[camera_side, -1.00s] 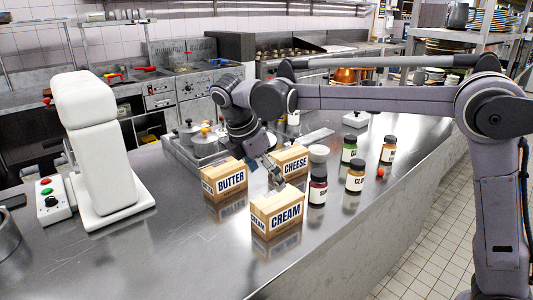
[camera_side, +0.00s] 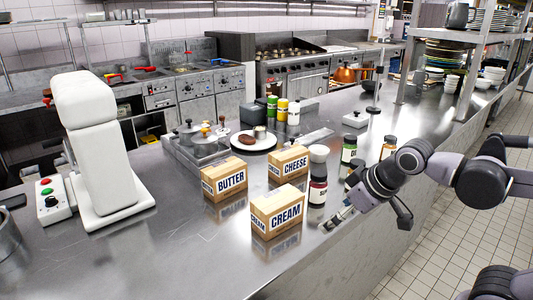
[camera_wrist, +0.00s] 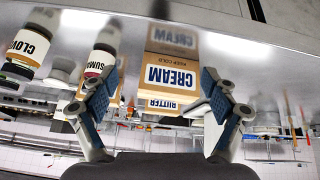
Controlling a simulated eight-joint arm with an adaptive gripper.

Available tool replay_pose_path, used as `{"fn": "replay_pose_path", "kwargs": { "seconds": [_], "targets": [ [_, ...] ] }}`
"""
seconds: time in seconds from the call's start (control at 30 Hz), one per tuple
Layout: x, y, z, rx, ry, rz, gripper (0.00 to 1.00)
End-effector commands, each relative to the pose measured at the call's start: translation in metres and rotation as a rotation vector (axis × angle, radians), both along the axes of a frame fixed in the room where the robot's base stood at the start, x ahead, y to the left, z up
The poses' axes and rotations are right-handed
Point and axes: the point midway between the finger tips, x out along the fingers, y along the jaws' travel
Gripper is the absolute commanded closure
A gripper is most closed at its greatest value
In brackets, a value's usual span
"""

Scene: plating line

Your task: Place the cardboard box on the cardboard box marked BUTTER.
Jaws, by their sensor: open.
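The cardboard box marked BUTTER (camera_side: 224,181) stands upright on the steel counter, with nothing on top of it. The cardboard box marked CREAM (camera_side: 278,213) stands in front of it to the right, nearer the counter's front edge. A third box marked CHEESE (camera_side: 289,166) stands behind CREAM. My gripper (camera_side: 335,221) is low over the counter, to the right of CREAM and apart from it. In the wrist view, which is upside down, my open, empty fingers (camera_wrist: 160,88) frame the CREAM box (camera_wrist: 172,76), with the BUTTER box (camera_wrist: 161,105) beyond it.
A plate (camera_side: 253,141) and a steel tray of lidded pans lie farther back.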

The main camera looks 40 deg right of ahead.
Motion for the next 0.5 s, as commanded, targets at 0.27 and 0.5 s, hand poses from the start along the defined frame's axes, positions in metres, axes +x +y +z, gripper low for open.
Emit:
{"fn": "replay_pose_path", "kwargs": {
  "seconds": [0.27,0.5],
  "targets": [
    [-0.0116,-0.0027,-0.0133,0.089,-0.063,-0.112,0.0],
    [-0.0114,-0.0026,-0.013,0.088,-0.062,-0.111,0.0]
  ]
}}
